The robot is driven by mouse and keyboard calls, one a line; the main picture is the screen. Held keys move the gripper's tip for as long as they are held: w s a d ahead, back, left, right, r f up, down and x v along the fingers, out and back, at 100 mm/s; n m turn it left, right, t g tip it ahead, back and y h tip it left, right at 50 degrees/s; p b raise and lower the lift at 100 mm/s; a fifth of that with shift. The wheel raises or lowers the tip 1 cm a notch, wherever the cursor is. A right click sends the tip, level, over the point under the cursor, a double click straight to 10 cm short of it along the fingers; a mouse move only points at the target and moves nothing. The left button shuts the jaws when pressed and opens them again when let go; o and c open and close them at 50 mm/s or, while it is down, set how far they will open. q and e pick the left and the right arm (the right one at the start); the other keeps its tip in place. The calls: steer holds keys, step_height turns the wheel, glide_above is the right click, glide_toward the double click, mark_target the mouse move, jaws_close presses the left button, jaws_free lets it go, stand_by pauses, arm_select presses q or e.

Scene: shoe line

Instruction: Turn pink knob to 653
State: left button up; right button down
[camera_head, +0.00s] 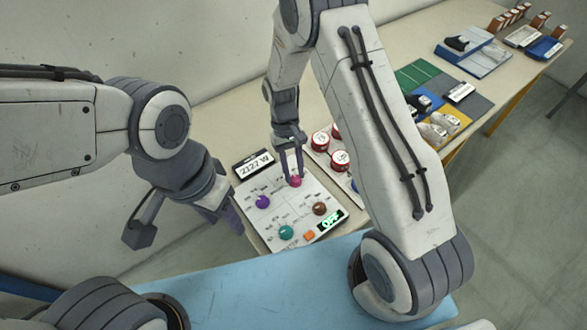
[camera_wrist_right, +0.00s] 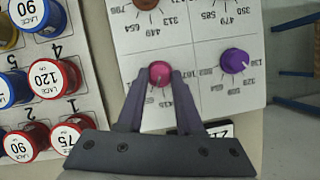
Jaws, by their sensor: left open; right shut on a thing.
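The pink knob (camera_head: 296,181) sits at the far side of a white panel (camera_head: 270,213) with printed numbers around each knob. My right gripper (camera_head: 293,172) reaches down from above and is shut on the pink knob. In the right wrist view the pink knob (camera_wrist_right: 159,72) lies between the two fingertips of my right gripper (camera_wrist_right: 158,80). Some numbers around it are hidden by the fingers, and I cannot read which one it points to. My left gripper (camera_head: 190,225) is open and empty, left of the panel and apart from it.
A sign (camera_head: 254,163) reads "2127 W". Lace spools (camera_head: 340,160) stand close on the right.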

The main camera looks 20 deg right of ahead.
steer(key=shift+w+d+m+y, duration=0.15)
steer(key=shift+m+y, duration=0.35)
steer(key=shift+m, duration=0.8)
steer(key=c, duration=0.6)
jaws_free()
steer(key=shift+o, duration=0.2)
steer(key=b+v, duration=0.1)
steer(key=v, duration=0.9)
steer(key=shift+r, duration=0.3)
steer(key=shift+d, duration=0.15)
